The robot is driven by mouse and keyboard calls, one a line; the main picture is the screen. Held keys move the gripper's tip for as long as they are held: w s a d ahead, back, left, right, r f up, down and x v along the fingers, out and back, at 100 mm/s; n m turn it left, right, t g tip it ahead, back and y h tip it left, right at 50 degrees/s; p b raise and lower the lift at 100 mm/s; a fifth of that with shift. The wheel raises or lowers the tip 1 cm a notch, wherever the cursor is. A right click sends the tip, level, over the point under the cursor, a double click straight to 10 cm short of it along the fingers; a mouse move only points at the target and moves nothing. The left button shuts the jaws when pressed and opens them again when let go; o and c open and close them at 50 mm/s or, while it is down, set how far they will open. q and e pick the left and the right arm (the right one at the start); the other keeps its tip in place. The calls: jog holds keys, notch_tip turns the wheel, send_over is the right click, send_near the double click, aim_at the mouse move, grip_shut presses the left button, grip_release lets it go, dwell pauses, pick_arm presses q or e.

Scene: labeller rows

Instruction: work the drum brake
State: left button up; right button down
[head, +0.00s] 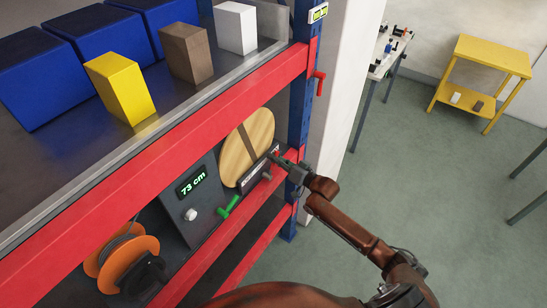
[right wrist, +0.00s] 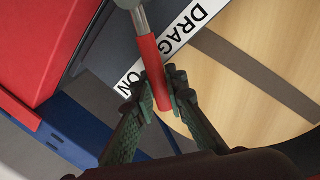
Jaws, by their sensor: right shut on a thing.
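The drum brake's lever has a red grip (right wrist: 147,65) on a grey metal stem, seen in the right wrist view. My right gripper (right wrist: 163,90) is shut around this red grip. In the head view the right gripper (head: 279,160) reaches in at the shelf's right end, largely covering the lever. A white label (right wrist: 175,40) beside the lever reads "DRAG ON", partly covered by the lever. The round pale wooden drum (head: 236,157) with a dark band stands behind; it also fills the right of the wrist view (right wrist: 235,100). My left gripper is not in view.
A green handle (head: 229,207) and a "73 cm" display box (head: 178,211) are left of the drum. An orange reel (head: 128,262) stands further left. Red shelf beams (head: 190,121) run above and below; a blue post (head: 301,90) is close to my right gripper.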

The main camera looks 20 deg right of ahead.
jog(key=c, duration=2.2)
grip_release()
jog(key=o, duration=0.3)
jog(key=shift+s+d, duration=0.1)
jog(key=shift+s, duration=0.05)
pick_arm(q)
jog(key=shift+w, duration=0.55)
pick_arm(e)
jog(key=v, duration=1.1)
jog(key=shift+s, duration=0.25)
jog(key=shift+d, duration=0.15)
